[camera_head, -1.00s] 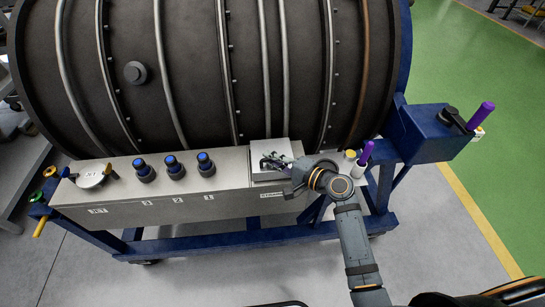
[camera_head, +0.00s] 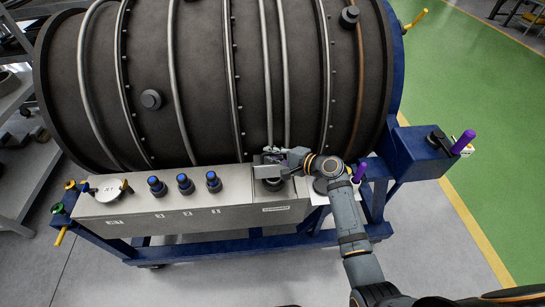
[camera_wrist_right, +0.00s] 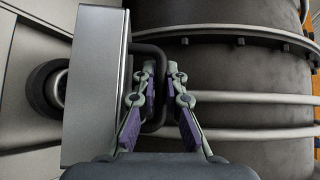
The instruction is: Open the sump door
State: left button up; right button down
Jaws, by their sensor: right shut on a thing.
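The sump door (camera_head: 265,171) is a grey metal plate at the right end of the long grey box (camera_head: 150,215). It stands tilted up from the box top, and a dark round port (camera_head: 274,184) shows in front of it. In the right wrist view the door (camera_wrist_right: 95,85) is a thick plate standing off the box, with a dark bar handle (camera_wrist_right: 155,48) on its face. The dark round port (camera_wrist_right: 45,90) shows partly behind it. My right gripper (camera_head: 282,156) is shut on the handle; its purple-padded fingers (camera_wrist_right: 160,90) close around the bar. My left gripper is out of view.
The dark ribbed engine barrel (camera_head: 200,80) with pipes stands just behind the box. Several blue-topped caps (camera_head: 185,183) stand left of the door. A blue frame block with a purple handle (camera_head: 463,142) is at the right. Green floor lies clear beyond.

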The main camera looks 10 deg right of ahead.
jog(key=shift+w+r, duration=0.15)
jog(key=shift+w, duration=0.05)
jog(key=c, duration=1.7)
grip_release()
jog(key=shift+s, duration=0.1)
jog(key=v, duration=1.2)
